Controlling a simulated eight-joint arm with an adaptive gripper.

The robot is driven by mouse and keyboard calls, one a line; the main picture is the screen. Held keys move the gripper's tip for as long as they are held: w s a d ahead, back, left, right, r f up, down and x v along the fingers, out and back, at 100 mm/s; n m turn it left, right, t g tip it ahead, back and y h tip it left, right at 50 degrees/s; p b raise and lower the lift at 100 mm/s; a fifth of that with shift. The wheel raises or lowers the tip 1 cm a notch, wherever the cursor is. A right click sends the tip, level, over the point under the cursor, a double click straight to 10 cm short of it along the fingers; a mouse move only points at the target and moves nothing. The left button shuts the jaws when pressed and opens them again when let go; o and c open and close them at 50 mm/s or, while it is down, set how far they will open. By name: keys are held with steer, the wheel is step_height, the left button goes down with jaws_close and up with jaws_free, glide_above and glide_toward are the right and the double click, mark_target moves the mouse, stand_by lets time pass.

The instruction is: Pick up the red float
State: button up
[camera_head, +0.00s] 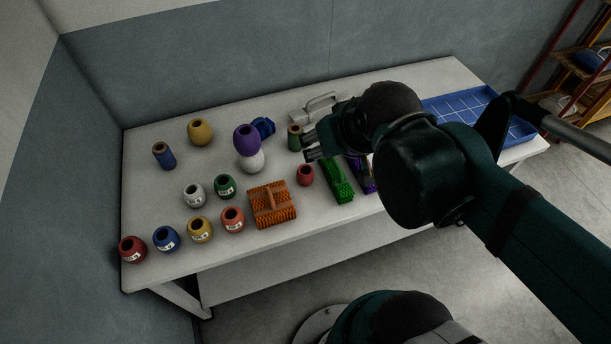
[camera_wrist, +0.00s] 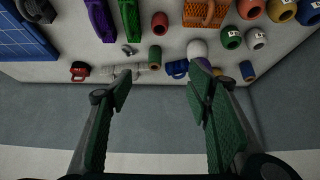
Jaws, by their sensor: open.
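A dark red float (camera_head: 132,249) with a white label stands at the near left corner of the table. A smaller plain red float (camera_head: 305,175) stands right of the orange brush and shows in the wrist view (camera_wrist: 160,23). An orange-red labelled float (camera_head: 232,218) stands left of the brush. I cannot tell which one the task means. My gripper (camera_head: 311,146) is above the table's back middle, apart from all three. In the wrist view its green-padded fingers (camera_wrist: 160,85) are spread and empty.
Several other floats, including a yellow one (camera_head: 200,229) and a blue one (camera_head: 166,238), stand on the white table (camera_head: 150,190). The orange brush (camera_head: 272,203) and green brush (camera_head: 338,180) lie near the front. A blue tray (camera_head: 470,100) is at the right. My arm hides part of the table.

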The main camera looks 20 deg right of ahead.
steer(key=shift+o, duration=0.5)
steer(key=m+g+h+b, duration=0.15)
steer(key=m+g, duration=0.55)
steer(key=m, duration=1)
glide_above(304, 170)
steer(key=f, duration=2.2)
steer(key=shift+s+a+f+b, duration=0.1)
steer(key=shift+s+a+b, duration=0.05)
steer(key=shift+a+b, duration=0.15)
steer(key=shift+f+m, duration=0.5)
steer(key=shift+f, duration=0.45)
steer(key=shift+f, duration=0.15)
steer(key=shift+d+f+b, duration=0.2)
steer(key=shift+f+b, duration=0.2)
steer(key=shift+f, duration=0.75)
steer(key=shift+f, duration=0.15)
steer(key=shift+w+d+f+b, duration=0.15)
steer(key=shift+f+b, duration=0.25)
steer(key=shift+f, duration=0.85)
steer(key=shift+w+d+f+b, duration=0.1)
steer(key=shift+d+f+b, duration=0.2)
steer(key=shift+f, duration=0.9)
